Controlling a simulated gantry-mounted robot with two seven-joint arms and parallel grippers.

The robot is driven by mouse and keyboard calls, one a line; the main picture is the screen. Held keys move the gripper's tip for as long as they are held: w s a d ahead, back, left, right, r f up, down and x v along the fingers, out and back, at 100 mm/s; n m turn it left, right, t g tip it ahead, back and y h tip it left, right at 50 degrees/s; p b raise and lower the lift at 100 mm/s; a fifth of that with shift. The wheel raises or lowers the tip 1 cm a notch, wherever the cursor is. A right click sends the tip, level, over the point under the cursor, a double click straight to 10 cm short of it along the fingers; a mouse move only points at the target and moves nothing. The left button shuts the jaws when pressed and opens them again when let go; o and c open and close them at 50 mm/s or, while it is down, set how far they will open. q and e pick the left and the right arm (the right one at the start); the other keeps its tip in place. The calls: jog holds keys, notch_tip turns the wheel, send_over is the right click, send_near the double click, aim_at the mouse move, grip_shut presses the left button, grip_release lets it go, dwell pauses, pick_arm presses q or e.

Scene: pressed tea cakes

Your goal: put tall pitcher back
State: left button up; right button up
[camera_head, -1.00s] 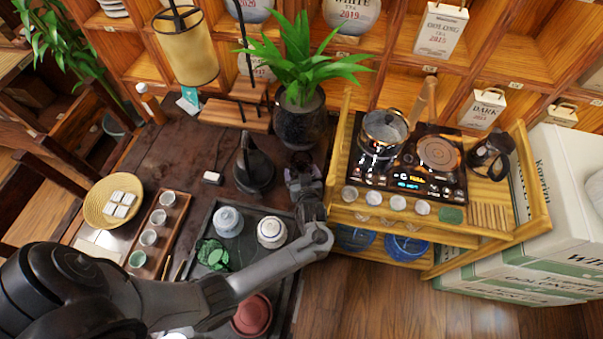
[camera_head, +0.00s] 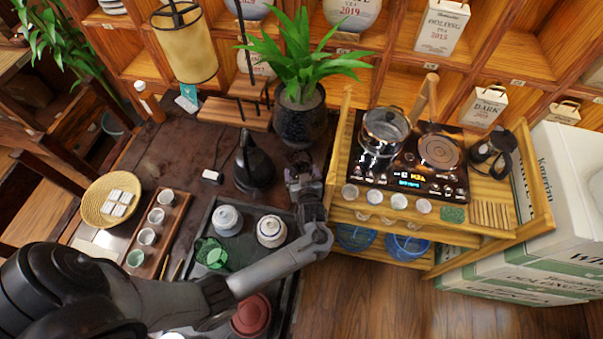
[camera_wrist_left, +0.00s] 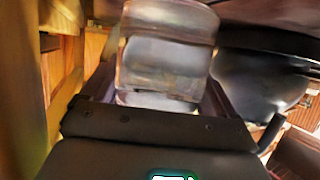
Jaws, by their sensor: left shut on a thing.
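My left gripper (camera_head: 300,178) is by the right edge of the dark tea table, between the black kettle (camera_head: 253,163) and the wooden cart. In the left wrist view, its jaws (camera_wrist_left: 160,85) are shut on a clear glass vessel, which looks like the tall pitcher (camera_wrist_left: 165,60). The vessel's body stands between the two fingers; its lower part is hidden by the gripper. In the head view the vessel is too small and covered to make out. I cannot tell whether it touches a surface. My right gripper is not in view.
The wooden cart (camera_head: 470,238) holds a pot (camera_head: 383,130) on a hob, small cups and a dark-handled jug (camera_head: 490,155). A potted plant (camera_head: 300,118) stands just behind the gripper. A tea tray (camera_head: 290,262) with lidded white pots lies in front-left.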

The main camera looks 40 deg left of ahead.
pick_arm(q)
jog(key=shift+f+b, duration=0.3)
jog(key=shift+f, duration=0.05)
jog(key=o, duration=1.5)
